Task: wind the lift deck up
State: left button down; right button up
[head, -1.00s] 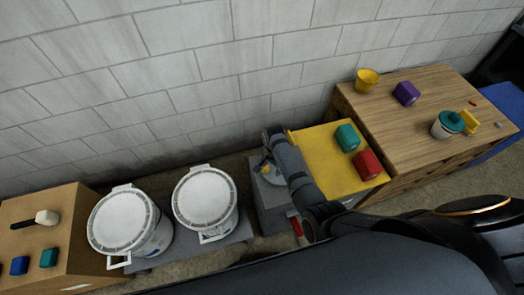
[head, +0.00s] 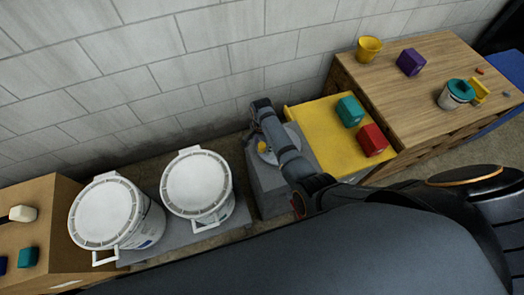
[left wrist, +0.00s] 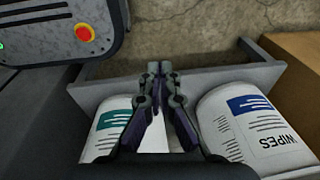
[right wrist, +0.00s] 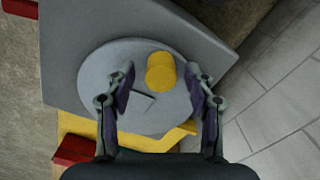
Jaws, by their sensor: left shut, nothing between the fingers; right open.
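The lift deck is a yellow plate (head: 318,122) beside the wooden bench, carrying a teal block (head: 350,111) and a red block (head: 372,140). Left of it, a grey housing (head: 267,190) bears a round grey crank disc (right wrist: 110,90) with a yellow knob (right wrist: 161,72). My right gripper (right wrist: 160,78) is open over the disc, with the knob between or just beyond its fingertips; contact cannot be told. In the head view, my right arm partly covers the disc. My left gripper (left wrist: 160,70) is shut and empty above two white tubs, outside the head view.
Two white lidded buckets (head: 197,185) stand on a grey platform left of the housing. A wooden box (head: 40,215) stands at far left. A block wall is behind.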

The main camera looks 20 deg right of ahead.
jog(key=shift+f, duration=0.55)
jog(key=shift+r, duration=0.1)
jog(key=c, duration=0.7)
pick_arm(q)
jog(key=shift+s+a+f, duration=0.1)
jog(key=shift+s+f, duration=0.5)
jog(key=shift+s, duration=0.35)
pick_arm(e)
grip_shut()
